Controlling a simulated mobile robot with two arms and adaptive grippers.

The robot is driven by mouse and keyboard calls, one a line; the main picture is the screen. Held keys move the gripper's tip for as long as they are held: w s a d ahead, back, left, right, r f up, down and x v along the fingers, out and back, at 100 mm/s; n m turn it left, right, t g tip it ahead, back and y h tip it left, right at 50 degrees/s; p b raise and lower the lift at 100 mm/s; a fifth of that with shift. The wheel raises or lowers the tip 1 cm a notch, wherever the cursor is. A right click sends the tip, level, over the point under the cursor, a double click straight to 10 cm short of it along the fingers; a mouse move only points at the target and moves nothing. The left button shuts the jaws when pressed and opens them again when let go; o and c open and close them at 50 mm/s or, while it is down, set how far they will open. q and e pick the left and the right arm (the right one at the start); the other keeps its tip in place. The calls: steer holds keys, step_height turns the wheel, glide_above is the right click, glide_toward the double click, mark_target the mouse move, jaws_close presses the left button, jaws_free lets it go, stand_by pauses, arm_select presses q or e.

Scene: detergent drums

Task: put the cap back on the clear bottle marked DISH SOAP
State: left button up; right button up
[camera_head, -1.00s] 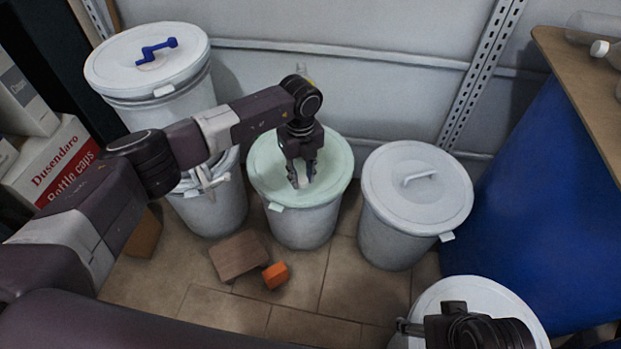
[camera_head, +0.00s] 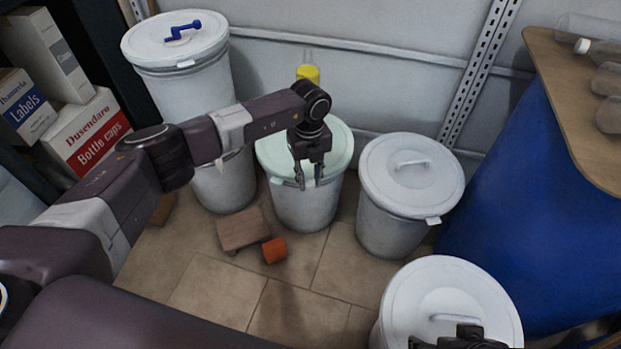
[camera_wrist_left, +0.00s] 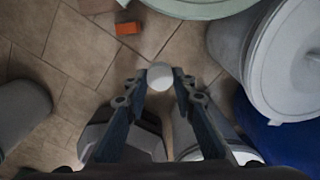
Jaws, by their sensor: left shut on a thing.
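My left gripper (camera_head: 308,182) is over the front edge of the mint-green drum lid (camera_head: 275,155). In the left wrist view, its fingertips (camera_wrist_left: 160,84) are shut on a small round white cap (camera_wrist_left: 160,76), with floor tiles below. A clear bottle with yellow liquid (camera_head: 308,73) shows behind my left wrist joint; its lower part is hidden, and I read no label on it. It is apart from the cap. My right gripper (camera_head: 465,338) is only partly in view at the bottom edge, and its fingers are unclear.
Several clear bottles (camera_head: 606,80) lie on a brown board (camera_head: 560,90) above a blue drum (camera_head: 520,200). White lidded drums (camera_head: 410,175) stand to the right and a tall one (camera_head: 180,60) at the left. A brown block (camera_head: 243,228) and an orange block (camera_head: 274,250) lie on the floor.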

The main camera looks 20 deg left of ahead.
mark_target(309, 186)
arm_select(q)
steer(key=shift+r+m, duration=0.45)
steer(key=shift+m, duration=0.15)
steer(key=r+m, duration=0.2)
steer(key=m, duration=0.1)
steer(key=r+m, duration=0.2)
steer(key=m, duration=0.1)
steer(key=s+r+m, duration=0.1)
steer(key=m, duration=0.1)
steer(key=shift+s+d+r+m, duration=0.1)
steer(key=shift+r+m, duration=0.3)
steer(key=s+a+r+m, duration=0.1)
steer(key=s+r+m, duration=0.6)
steer(key=m, duration=0.9)
steer(key=s+a+r+m, duration=0.2)
steer(key=s+r+m, duration=0.4)
steer(key=m, duration=1.1)
steer(key=shift+s+a+r, duration=0.25)
steer(key=shift+s+r, duration=0.1)
steer(key=shift+r, duration=0.8)
